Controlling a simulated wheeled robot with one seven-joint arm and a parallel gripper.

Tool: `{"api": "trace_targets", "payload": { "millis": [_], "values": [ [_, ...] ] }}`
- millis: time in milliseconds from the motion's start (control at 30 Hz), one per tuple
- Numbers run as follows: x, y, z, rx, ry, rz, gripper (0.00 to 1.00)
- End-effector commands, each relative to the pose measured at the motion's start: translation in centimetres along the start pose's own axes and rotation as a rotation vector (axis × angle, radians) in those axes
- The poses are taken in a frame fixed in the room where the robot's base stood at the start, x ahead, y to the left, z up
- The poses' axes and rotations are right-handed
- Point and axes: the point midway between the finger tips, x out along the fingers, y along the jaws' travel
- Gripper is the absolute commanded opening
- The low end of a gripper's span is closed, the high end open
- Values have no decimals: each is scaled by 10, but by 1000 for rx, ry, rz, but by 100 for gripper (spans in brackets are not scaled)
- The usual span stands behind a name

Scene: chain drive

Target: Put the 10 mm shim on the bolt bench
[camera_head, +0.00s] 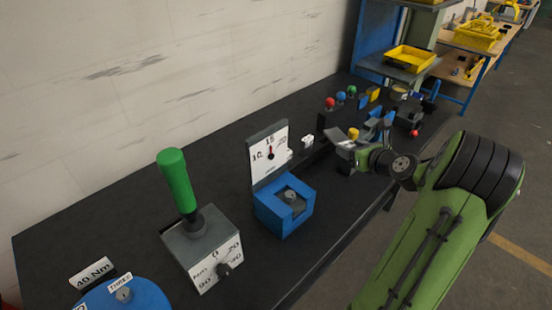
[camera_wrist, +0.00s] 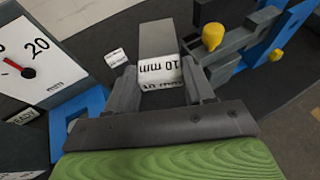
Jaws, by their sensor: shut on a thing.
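The 10 mm shim (camera_wrist: 158,42) is a grey block with a white "10 mm" label, seen in the wrist view. My gripper (camera_wrist: 161,78) is shut on it, with one finger on each side of the label end. In the head view my gripper (camera_head: 343,143) is over the dark bench top (camera_head: 225,140), right of the dial gauge; the shim is hard to make out there. I cannot tell from the frames which surface is the bolt bench.
A dial gauge (camera_head: 268,153) with a blue base (camera_head: 285,215) stands left of my gripper. A green-handled torque device (camera_head: 200,245) is nearer. Red, blue and green knobs (camera_head: 341,98) and blue fixtures (camera_head: 378,130) stand beyond. A yellow tray (camera_head: 411,59) is farther back.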

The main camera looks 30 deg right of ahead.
Motion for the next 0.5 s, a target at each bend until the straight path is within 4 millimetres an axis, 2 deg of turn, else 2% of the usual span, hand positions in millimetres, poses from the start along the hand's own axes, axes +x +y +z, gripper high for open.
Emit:
{"api": "trace_targets", "payload": {
  "millis": [67,500],
  "values": [
    [0,0,1,-1,-3,1,6],
    [12,1,-27,-1,-3,1,6]
  ]
}}
